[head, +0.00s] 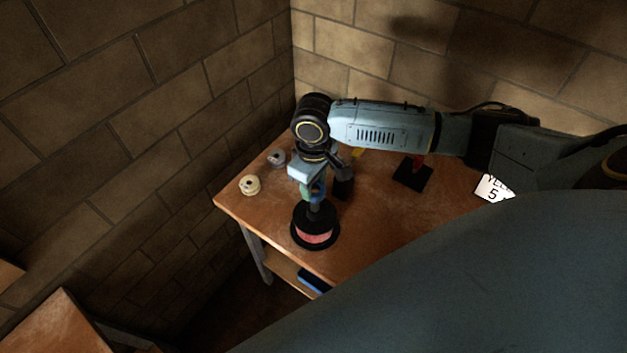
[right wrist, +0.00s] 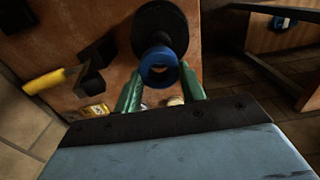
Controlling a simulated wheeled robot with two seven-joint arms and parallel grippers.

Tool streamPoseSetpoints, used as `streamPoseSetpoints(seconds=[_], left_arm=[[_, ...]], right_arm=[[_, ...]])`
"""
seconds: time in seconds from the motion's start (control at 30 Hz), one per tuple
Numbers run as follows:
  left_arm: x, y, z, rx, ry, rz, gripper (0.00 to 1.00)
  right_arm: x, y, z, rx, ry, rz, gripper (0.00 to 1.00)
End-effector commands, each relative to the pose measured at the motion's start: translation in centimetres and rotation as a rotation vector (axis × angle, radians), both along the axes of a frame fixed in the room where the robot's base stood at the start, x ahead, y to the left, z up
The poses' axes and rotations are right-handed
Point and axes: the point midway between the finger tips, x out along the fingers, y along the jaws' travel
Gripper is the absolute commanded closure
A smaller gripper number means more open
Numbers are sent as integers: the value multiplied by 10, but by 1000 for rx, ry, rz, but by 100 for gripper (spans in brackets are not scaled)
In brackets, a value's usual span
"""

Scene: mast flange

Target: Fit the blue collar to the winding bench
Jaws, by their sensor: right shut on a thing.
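The blue collar (right wrist: 160,66) is a short ring between the green fingertips of my right gripper (right wrist: 160,88). In the head view my right gripper (head: 314,188) is shut on it and points down above a black spindle base (head: 314,240) with a pink band. That base stands near the front edge of the wooden winding bench (head: 352,225). The right wrist view shows the black base (right wrist: 178,22) beyond the collar, its dark post by the collar's upper edge. I cannot tell whether the collar is around the post or just above it. My left gripper is out of view.
A cream spool (head: 249,185) and a grey spool (head: 276,158) stand on the bench's left side. A black square plate (head: 412,174) with a red part and a white label (head: 494,188) are to the right. Brick walls close the back.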

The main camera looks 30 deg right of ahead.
Motion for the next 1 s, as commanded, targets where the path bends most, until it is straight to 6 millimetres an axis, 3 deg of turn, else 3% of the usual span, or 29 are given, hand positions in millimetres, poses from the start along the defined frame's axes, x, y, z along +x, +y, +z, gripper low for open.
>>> streamPoseSetpoints(seconds=[1.0], left_arm=[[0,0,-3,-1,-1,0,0]], right_arm=[[0,1,-6,2,1,0,83]])
